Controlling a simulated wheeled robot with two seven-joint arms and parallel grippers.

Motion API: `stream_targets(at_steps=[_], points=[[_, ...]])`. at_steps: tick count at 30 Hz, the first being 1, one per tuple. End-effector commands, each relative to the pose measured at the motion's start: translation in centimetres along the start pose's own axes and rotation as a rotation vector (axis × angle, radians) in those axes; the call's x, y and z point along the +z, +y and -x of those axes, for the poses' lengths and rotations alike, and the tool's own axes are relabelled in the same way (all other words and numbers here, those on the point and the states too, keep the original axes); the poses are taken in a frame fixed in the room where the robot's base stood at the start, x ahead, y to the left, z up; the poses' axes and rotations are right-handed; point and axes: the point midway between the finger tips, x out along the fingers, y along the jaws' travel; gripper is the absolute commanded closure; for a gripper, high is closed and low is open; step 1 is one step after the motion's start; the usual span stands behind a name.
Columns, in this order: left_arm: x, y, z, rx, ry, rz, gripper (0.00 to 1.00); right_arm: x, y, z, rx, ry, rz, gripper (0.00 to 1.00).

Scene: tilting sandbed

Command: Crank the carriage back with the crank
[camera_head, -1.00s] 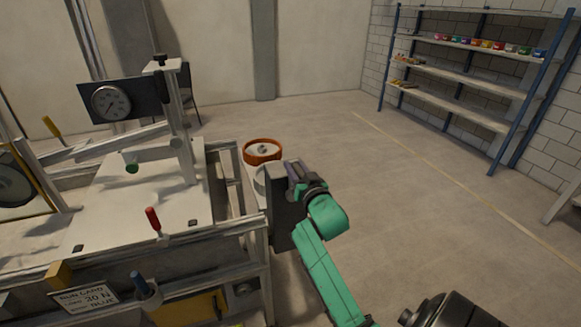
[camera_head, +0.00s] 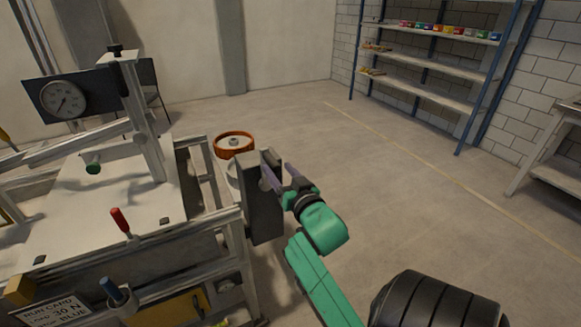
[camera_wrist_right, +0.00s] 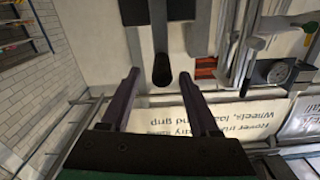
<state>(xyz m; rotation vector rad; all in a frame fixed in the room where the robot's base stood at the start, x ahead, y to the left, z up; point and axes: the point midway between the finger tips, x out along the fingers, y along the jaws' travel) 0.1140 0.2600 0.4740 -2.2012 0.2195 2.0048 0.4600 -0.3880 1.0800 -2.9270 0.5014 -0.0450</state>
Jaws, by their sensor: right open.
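My right gripper (camera_head: 274,176) has purple fingers and is at the dark grey box (camera_head: 264,218) on the right end of the sandbed bench. In the right wrist view my right gripper (camera_wrist_right: 159,76) is open. A dark rounded handle (camera_wrist_right: 162,68), likely the crank's grip, lies in line with the gap between its fingertips; I cannot tell if they touch it. The crank is not clear in the head view, where box and gripper cover that spot. A post with a dial gauge (camera_head: 63,99) stands over the white bed; I cannot tell which part is the carriage. My left gripper is not in view.
An orange-rimmed wheel (camera_head: 234,143) is just behind the box. A red handle (camera_head: 120,221), a green knob (camera_head: 93,167) and a blue handle (camera_head: 112,290) are on the bench. Shelves (camera_head: 430,95) stand at the back right. The floor right of the bench is clear.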

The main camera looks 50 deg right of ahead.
Motion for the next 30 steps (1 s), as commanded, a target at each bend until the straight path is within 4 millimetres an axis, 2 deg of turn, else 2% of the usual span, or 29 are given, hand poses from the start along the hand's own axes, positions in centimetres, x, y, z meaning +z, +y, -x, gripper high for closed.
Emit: stream_targets(at_steps=[4,6,10,28,30], points=[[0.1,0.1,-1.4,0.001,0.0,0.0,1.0,0.5,0.2,3.7,0.003,-0.003,-0.001,0.38],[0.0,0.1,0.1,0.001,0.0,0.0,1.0,-0.2,0.1,4.8,0.005,-0.007,-0.002,0.38],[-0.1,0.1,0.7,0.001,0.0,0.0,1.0,-0.3,0.1,6.2,0.004,-0.002,-0.001,0.38],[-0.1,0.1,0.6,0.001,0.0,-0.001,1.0,0.0,0.1,6.5,0.001,0.001,-0.001,0.38],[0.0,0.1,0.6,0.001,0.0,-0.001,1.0,0.7,0.1,6.3,0.0,-0.014,0.001,0.38]])
